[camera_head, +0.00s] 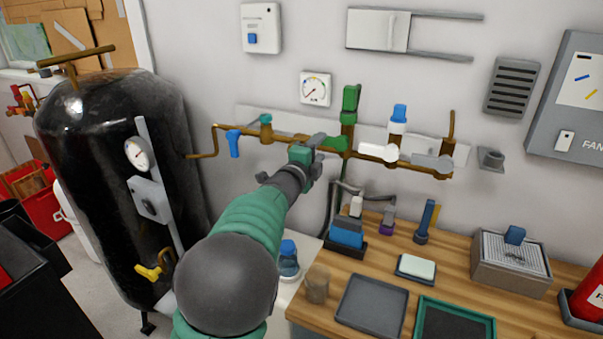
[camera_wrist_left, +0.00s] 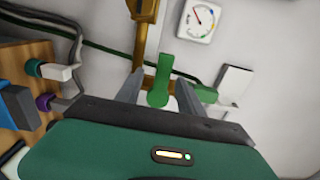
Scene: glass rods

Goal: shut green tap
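The green tap's handle (camera_head: 335,143) sits on the brown pipe run on the wall, under an upright green valve (camera_head: 349,105). In the left wrist view the green handle (camera_wrist_left: 158,88) stands between the two grey fingers of my left gripper (camera_wrist_left: 158,92). The fingers are apart, with a visible gap on each side of the handle. In the head view my left gripper (camera_head: 316,150) reaches up to the pipe at the handle, and its wrist hides part of the pipe. My right gripper is in neither view.
A blue tap (camera_head: 234,143) is left on the pipe, and white (camera_head: 378,152) and grey (camera_head: 432,162) handles are to the right. A round gauge (camera_head: 316,89) hangs above. The wooden bench (camera_head: 377,275) below holds trays and tools. A black tank (camera_head: 110,180) stands left.

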